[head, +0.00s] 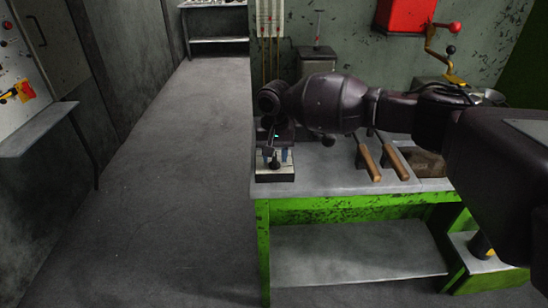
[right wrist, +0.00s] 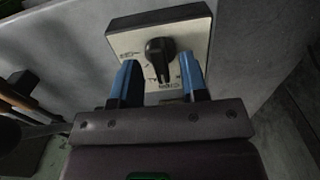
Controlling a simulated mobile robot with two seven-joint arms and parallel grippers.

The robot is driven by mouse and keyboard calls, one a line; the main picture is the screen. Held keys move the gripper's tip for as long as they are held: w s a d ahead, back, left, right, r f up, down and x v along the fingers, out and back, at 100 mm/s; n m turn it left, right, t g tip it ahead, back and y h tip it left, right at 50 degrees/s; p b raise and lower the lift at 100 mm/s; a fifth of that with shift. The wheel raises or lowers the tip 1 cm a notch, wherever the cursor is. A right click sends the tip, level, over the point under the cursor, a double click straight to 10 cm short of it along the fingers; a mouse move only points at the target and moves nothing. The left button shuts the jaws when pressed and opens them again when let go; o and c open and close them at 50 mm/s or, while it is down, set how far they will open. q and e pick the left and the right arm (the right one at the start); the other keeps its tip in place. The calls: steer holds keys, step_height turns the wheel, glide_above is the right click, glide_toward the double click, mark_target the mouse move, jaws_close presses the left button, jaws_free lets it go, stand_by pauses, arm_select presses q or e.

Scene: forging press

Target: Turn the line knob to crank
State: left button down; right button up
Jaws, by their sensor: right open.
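The line knob (head: 275,163) is a black rotary knob on a pale-faced box (head: 274,178) at the left end of the green bench. In the right wrist view the black knob (right wrist: 160,50) sits at the middle of the pale plate (right wrist: 130,42), its narrow end towards my gripper. Small dark marks surround it, too small to read. My right gripper (head: 278,154) reaches down over the box. Its two blue fingertips (right wrist: 158,62) are open, one on each side of the knob, with visible gaps. My left gripper is not in view.
Two wooden-handled tools (head: 370,163) lie on the bench top (head: 328,178), right of the box. A red box (head: 405,14) and a yellow crank lever (head: 432,48) stand behind my arm. A wall panel (head: 22,75) is at the left. The floor (head: 165,190) left of the bench is clear.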

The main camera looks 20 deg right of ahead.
steer(key=shift+f, duration=0.45)
